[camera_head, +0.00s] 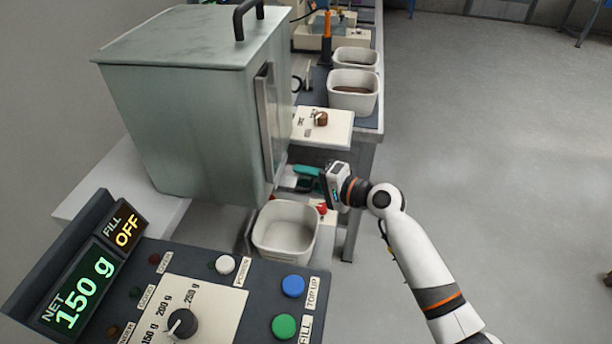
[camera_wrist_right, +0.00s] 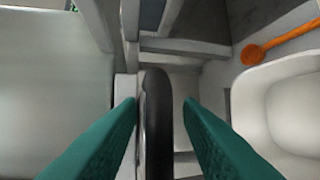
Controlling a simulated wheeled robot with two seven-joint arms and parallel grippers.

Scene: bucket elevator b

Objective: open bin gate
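The grey-green metal bin (camera_head: 195,110) stands at the left in the head view, with a lid and a black lid handle. Its wall also shows at the left of the right wrist view (camera_wrist_right: 55,95). My right gripper (camera_head: 299,177) is at the bin's lower right side. In the right wrist view, its teal fingers (camera_wrist_right: 160,103) are apart on either side of a black upright bar (camera_wrist_right: 157,135), apparently the gate handle. A clear gap shows between the bar and the right finger. The gate itself is hidden. My left gripper is not in view.
A white tub (camera_head: 286,232) stands below the bin, close under the gripper. A control panel (camera_head: 200,285) with buttons and a dial is in front. A bench with tubs (camera_head: 353,92) runs behind. An orange scoop (camera_wrist_right: 250,54) lies near the tub. Open floor is at the right.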

